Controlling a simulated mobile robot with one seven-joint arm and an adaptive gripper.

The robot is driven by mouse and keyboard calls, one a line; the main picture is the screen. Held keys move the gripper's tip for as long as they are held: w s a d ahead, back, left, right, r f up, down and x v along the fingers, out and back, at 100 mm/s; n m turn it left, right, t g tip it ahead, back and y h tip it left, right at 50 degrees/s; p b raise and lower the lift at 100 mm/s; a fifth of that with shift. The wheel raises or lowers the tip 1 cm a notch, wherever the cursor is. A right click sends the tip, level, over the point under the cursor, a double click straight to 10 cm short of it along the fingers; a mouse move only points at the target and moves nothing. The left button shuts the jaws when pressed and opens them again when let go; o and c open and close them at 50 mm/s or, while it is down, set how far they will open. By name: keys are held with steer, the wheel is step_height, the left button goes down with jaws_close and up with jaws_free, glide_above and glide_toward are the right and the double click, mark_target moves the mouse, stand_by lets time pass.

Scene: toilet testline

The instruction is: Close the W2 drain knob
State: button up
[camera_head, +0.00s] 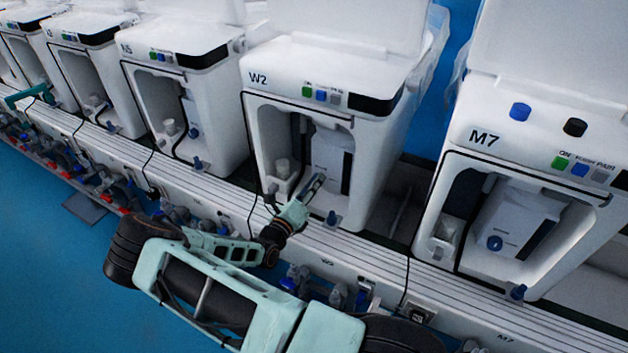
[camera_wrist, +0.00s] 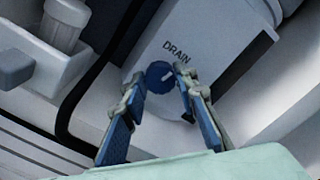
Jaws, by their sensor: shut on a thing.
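The W2 unit (camera_head: 262,77) is a white machine with an open front bay, in the middle of the head view. Its drain knob (camera_wrist: 158,78) is round and blue with a pale slanted mark, just below the printed word DRAIN in the wrist view. My gripper (camera_wrist: 155,88) has one finger on each side of the knob and is shut on it. In the head view my gripper (camera_head: 318,181) reaches into the W2 bay; I cannot make out the knob there.
The M7 unit (camera_head: 480,135) stands right of W2, and the N5 unit (camera_head: 127,49) stands left. A small blue fitting (camera_head: 332,218) sits at the W2 bay's front edge. In the wrist view a black cable (camera_wrist: 88,85) and a clear cup (camera_wrist: 64,24) are left of my fingers.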

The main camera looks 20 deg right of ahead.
steer(key=shift+n+p, duration=0.35)
steer(key=shift+n, duration=0.75)
steer(key=o, duration=1.2)
steer(key=shift+c, duration=0.2)
steer(key=v, duration=1.2)
